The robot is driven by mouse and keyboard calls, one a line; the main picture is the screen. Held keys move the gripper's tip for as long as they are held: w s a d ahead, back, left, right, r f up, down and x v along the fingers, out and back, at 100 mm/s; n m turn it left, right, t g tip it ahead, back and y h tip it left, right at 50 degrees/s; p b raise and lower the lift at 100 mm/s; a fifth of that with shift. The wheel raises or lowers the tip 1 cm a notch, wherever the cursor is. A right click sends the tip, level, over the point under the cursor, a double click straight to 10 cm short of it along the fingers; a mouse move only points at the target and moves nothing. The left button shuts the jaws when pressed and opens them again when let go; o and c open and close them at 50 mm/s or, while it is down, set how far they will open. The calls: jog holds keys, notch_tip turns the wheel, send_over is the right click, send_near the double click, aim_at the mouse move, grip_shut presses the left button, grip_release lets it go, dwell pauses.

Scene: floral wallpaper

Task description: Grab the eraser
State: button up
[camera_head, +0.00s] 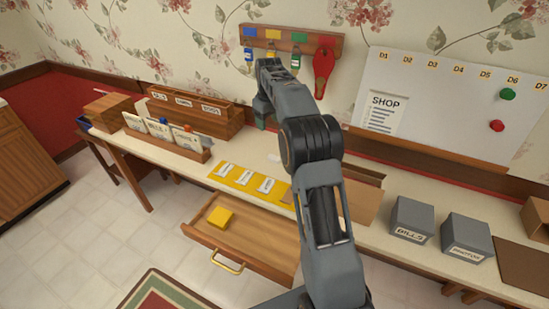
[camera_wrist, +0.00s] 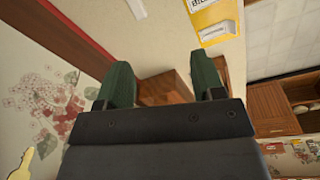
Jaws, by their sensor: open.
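I cannot pick out the eraser for certain. A small pale block (camera_head: 273,157) lies on the desk behind the yellow strip, and a pale item also shows at the top of the wrist view (camera_wrist: 137,9). A yellow block (camera_head: 220,217) lies in the open drawer (camera_head: 255,243). Neither is clearly an eraser. My gripper (camera_head: 262,118) is above the back of the desk, near the wall and the right end of the wooden organizer. In the wrist view its two green fingers (camera_wrist: 165,78) are apart, with brown wood beyond them and nothing visibly held.
The wooden organizer (camera_head: 197,116) and card rack (camera_head: 166,146) stand left of my gripper. A key rack (camera_head: 290,39) hangs above. A yellow label strip (camera_head: 232,178) lies at the desk's front. Grey boxes (camera_head: 411,219) stand at right. My arm hides part of the desk.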

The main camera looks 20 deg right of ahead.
jog(key=w+d+f+n+g, duration=0.1)
jog(key=w+d+f, duration=0.2)
jog(key=f, duration=0.2)
jog(key=w+d+f+n, duration=0.1)
jog(key=w+d+f, duration=0.1)
jog(key=d+f, duration=0.15)
jog(key=b, duration=0.2)
send_over(278, 159)
notch_tip(278, 159, down, 9)
jog(key=shift+f, duration=0.1)
jog(key=shift+f+p, duration=0.75)
jog(key=shift+f, duration=2.55)
jog(key=shift+c, duration=0.2)
jog(key=c, duration=1)
jog(key=shift+o, duration=0.2)
jog(key=shift+r, duration=0.15)
